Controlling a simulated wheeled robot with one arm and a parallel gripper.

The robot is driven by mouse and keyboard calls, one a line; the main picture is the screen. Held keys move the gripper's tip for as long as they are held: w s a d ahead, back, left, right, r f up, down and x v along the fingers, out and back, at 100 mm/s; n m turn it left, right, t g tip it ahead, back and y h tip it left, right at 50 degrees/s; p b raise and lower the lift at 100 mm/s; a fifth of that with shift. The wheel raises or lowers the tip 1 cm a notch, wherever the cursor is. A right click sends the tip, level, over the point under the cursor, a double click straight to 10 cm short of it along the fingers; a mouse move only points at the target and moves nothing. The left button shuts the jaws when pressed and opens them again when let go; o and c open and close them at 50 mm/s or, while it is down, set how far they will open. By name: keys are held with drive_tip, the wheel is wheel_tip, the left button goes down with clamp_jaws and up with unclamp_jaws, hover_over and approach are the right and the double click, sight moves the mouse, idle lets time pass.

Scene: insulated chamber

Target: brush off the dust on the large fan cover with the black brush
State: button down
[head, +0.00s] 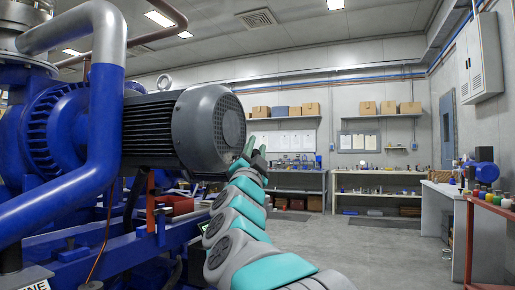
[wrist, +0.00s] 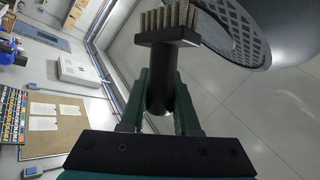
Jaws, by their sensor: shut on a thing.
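The large fan cover (head: 212,128) is the grey rounded end of a big finned motor in the head view. Part of its grille (wrist: 248,35) shows at the top right of the wrist view. My gripper (wrist: 163,95) has green fingers shut on the handle of the black brush (wrist: 168,34). The brush has a flat head with pale bristles pointing away from the fingers. In the wrist view the bristles are close beside the cover's edge; I cannot tell if they touch. In the head view my gripper (head: 250,155) is just right of the cover's face. I cannot make out any dust.
A blue pump and pipes (head: 100,130) fill the left side. Shelves with cardboard boxes (head: 310,108) and workbenches line the back wall. The grey floor (head: 385,240) in the middle is clear.

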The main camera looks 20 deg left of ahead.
drive_tip(key=shift+a, duration=1)
idle(0.4)
drive_tip(key=shift+w, duration=0.1)
drive_tip(key=w, duration=0.7)
drive_tip(key=shift+d, duration=0.3)
drive_tip(key=shift+s, duration=0.2)
drive_tip(key=shift+s+a, duration=0.15)
drive_tip(key=shift+s, duration=1.55)
drive_tip(key=shift+s+a, duration=0.1)
drive_tip(key=shift+s, duration=1.6)
